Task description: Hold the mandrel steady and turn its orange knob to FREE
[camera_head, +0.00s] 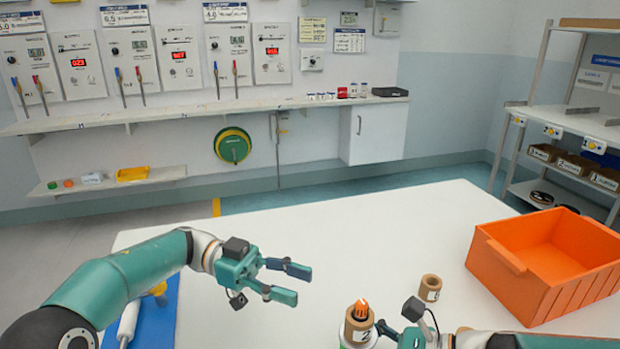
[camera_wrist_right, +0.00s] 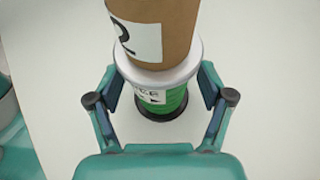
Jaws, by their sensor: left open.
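The mandrel (camera_head: 357,346) stands upright at the table's front edge, its lower part cut off. A brown core (camera_head: 350,331) marked 2 is around it, and the orange knob (camera_head: 361,307) sticks out above. In the right wrist view the core (camera_wrist_right: 178,22) sits above a grey flange (camera_wrist_right: 193,63) and green body (camera_wrist_right: 170,104). A label there shows letters ending in "EE" and an arrow. My right gripper (camera_wrist_right: 160,88) has its fingers either side of the body, with gaps visible. My left gripper (camera_head: 299,284) is open and empty, left of and beyond the mandrel.
Another brown core (camera_head: 431,288) stands right of the mandrel. An orange crate (camera_head: 508,292) stands on the white table (camera_head: 400,225) at the right. A blue mat (camera_head: 160,325) lies under my left arm. The table's middle is clear. Shelves and wall panels are far behind.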

